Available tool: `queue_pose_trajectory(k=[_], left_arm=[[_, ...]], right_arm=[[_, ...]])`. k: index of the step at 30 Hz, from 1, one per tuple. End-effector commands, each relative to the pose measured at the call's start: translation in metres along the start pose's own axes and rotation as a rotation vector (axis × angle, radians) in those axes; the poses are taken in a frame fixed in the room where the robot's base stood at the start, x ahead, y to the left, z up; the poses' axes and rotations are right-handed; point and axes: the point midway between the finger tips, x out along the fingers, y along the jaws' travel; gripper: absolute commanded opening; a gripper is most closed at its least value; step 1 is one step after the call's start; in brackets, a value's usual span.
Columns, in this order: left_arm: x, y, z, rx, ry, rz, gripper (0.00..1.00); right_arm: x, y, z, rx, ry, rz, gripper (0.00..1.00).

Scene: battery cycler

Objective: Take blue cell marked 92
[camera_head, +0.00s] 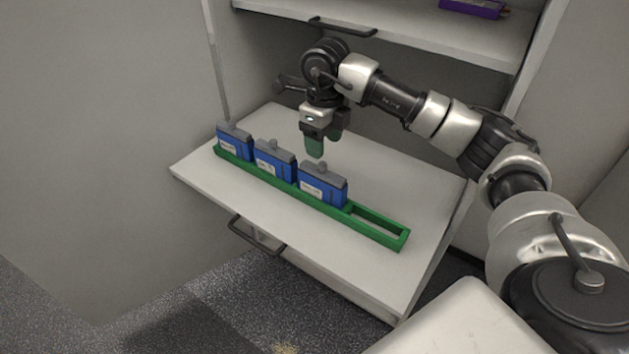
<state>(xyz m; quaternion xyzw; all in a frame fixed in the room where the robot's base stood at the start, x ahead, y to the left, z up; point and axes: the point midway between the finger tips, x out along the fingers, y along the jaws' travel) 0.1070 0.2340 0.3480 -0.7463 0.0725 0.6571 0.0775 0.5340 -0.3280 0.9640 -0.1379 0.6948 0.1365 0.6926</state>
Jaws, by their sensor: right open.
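Three blue cells with grey tops stand upright in a green rack (378,228) on a pulled-out white shelf. There is a left cell (234,143), a middle cell (273,162) and a right cell (321,187). Each has a white label on its front, too small to read, so I cannot tell which is marked 92. The slot at the rack's right end is empty. My right gripper (323,146) points down with green fingertips, open and empty, above and behind the right cell. It appears apart from the cells. My left gripper is not in view.
The white shelf (420,192) has bare room behind and right of the rack. A handle (256,236) sticks out at its front. An upper shelf (400,30) with a purple item (472,8) overhangs the back.

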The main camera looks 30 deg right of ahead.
Motion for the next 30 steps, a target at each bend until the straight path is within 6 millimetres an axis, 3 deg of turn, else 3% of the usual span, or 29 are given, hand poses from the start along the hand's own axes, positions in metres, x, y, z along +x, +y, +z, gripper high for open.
queue_pose_trajectory(k=[3, 9, 14, 21, 30], left_arm=[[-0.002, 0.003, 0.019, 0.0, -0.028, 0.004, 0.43], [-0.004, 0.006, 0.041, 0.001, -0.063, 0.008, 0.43], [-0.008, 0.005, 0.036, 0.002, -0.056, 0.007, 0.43], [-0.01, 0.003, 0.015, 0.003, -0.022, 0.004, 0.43], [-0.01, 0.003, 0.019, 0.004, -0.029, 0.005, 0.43]], right_arm=[[0.021, 0.001, -0.001, -0.001, 0.003, 0.001, 0.6], [0.041, 0.001, 0.0, -0.002, 0.001, 0.001, 0.6], [0.057, 0.004, 0.0, -0.003, 0.004, 0.004, 0.6], [0.089, 0.006, 0.001, -0.001, 0.0, 0.003, 0.6], [0.093, 0.006, 0.001, -0.002, -0.001, 0.002, 0.58]])
